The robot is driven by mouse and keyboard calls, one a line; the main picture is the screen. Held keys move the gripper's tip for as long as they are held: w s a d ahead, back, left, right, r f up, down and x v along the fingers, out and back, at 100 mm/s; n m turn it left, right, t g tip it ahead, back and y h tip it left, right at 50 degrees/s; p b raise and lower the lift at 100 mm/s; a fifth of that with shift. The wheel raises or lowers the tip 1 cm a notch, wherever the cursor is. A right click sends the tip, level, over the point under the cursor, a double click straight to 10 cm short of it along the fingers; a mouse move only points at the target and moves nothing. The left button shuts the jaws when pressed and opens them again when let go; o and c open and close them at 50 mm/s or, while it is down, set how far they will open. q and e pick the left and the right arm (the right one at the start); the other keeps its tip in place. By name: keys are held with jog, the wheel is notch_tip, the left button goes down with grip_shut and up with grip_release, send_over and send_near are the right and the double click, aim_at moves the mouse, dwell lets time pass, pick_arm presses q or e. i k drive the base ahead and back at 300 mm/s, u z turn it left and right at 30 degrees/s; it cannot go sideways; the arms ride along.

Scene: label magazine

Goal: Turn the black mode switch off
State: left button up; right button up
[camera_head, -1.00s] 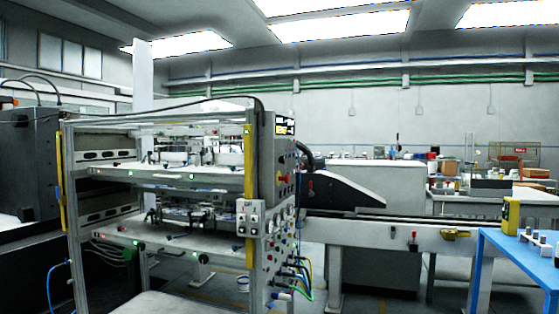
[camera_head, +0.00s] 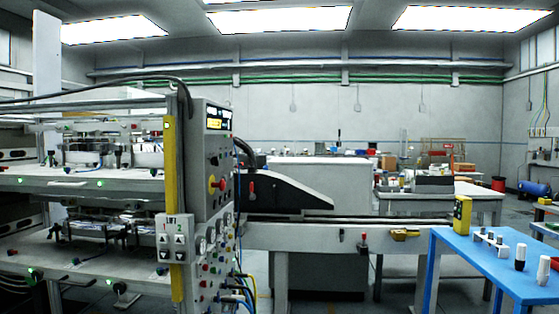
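The label machine's control panel (camera_head: 208,140) faces right and is seen at a steep angle, left of the middle. It carries a lit display (camera_head: 218,118), a red-and-yellow knob (camera_head: 212,184) and several small buttons and knobs. A small dark knob (camera_head: 214,160) shows above the red-and-yellow one. I cannot tell whether it is the black mode switch, nor which way it is set. Neither of my grippers is in view.
The machine's shelved frame (camera_head: 60,185) fills the left. A grey box (camera_head: 178,240) with arrow buttons hangs on its front post. A conveyor (camera_head: 320,238) runs right behind the panel. A blue table (camera_head: 490,262) with small bottles stands at the right. Floor shows between machine and table.

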aim_at(214, 160)
jog(key=i, duration=0.85)
jog(key=u, duration=0.4)
